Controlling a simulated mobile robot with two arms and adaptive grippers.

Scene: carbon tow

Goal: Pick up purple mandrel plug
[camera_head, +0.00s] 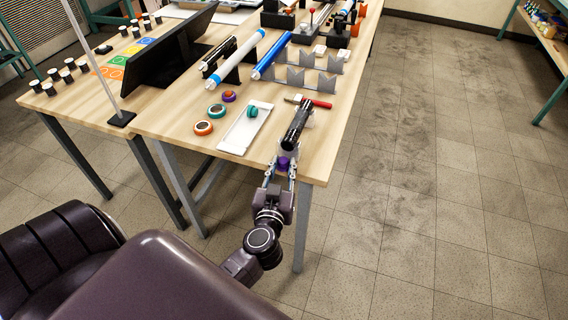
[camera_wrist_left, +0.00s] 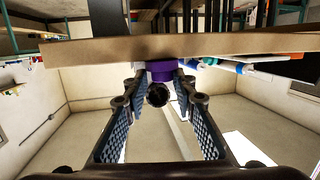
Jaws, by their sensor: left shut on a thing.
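The purple mandrel plug (camera_head: 284,163) sits at the near table edge, at the near end of a black tube (camera_head: 297,126). My left gripper (camera_head: 281,172) reaches in from below the picture, with its two fingers on either side of the plug. In the left wrist view, the plug (camera_wrist_left: 160,70) shows between the fingertips (camera_wrist_left: 161,83), with a round dark end in front of it. The gripper is shut on the plug. Whether the plug touches the tube is hard to tell. My right gripper does not show.
Left of the tube lies a white tray (camera_head: 236,140) with a teal plug (camera_head: 252,112). Orange, teal and purple round pieces (camera_head: 228,96) lie beside it. The floor right of the table is clear.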

